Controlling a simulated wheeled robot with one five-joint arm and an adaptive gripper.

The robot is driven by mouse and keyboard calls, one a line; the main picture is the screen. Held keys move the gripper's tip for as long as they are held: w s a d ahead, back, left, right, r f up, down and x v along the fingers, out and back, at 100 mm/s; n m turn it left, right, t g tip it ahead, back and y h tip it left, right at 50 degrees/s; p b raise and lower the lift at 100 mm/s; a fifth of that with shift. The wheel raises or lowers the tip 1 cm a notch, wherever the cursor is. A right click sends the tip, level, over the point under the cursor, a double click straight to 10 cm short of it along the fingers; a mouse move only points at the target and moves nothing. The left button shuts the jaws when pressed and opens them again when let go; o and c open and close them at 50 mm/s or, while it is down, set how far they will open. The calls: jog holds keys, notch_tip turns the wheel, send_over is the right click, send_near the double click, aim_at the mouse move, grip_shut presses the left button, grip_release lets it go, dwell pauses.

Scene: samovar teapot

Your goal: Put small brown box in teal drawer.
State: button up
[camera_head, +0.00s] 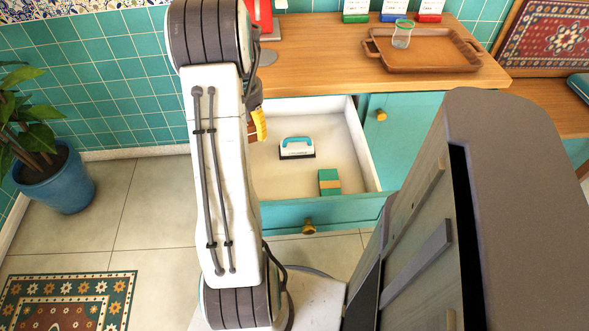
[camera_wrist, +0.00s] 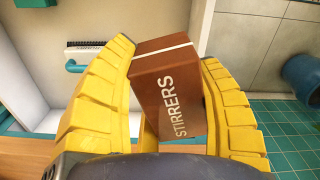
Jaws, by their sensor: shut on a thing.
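The small brown box (camera_wrist: 165,88), marked "STIRRERS", is held between the yellow fingers of my gripper (camera_wrist: 166,58), which is shut on it. In the head view my arm hides most of the gripper; a yellow finger (camera_head: 260,124) shows over the drawer's left side, beside a bit of brown. The teal drawer (camera_head: 345,209) is pulled open, with a pale interior and a brass knob. Inside lie a brush with a teal handle (camera_head: 296,148) and a small green and tan block (camera_head: 329,182). The wrist view also shows the brush (camera_wrist: 85,52).
The wooden counter (camera_head: 330,85) above the drawer bears a brown tray (camera_head: 430,58) with a glass jar (camera_head: 402,35), and several colored packets at the back. A potted plant (camera_head: 55,175) stands at left. The drawer's middle has bare floor around the brush and block.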

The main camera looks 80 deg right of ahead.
jog(key=s+d+f+m+b, duration=0.2)
jog(key=s+f+m+b, duration=0.1)
jog(key=s, duration=1.2)
jog(key=b, duration=0.9)
send_over(279, 195)
jog(key=f, duration=0.4)
jog(key=d+f, duration=0.1)
jog(key=f, duration=0.1)
jog(key=shift+s+f, duration=0.2)
jog(key=shift+f, duration=0.15)
jog(key=shift+w+a+f, duration=0.1)
jog(key=shift+w+a, duration=0.15)
jog(key=shift+a, duration=0.2)
notch_tip(279, 195, down, 2)
jog(key=b, duration=0.3)
jog(key=shift+f, duration=0.1)
jog(key=shift+f+b, duration=0.5)
jog(key=shift+f, duration=0.4)
jog(key=shift+f, duration=0.1)
jog(key=o, duration=1.2)
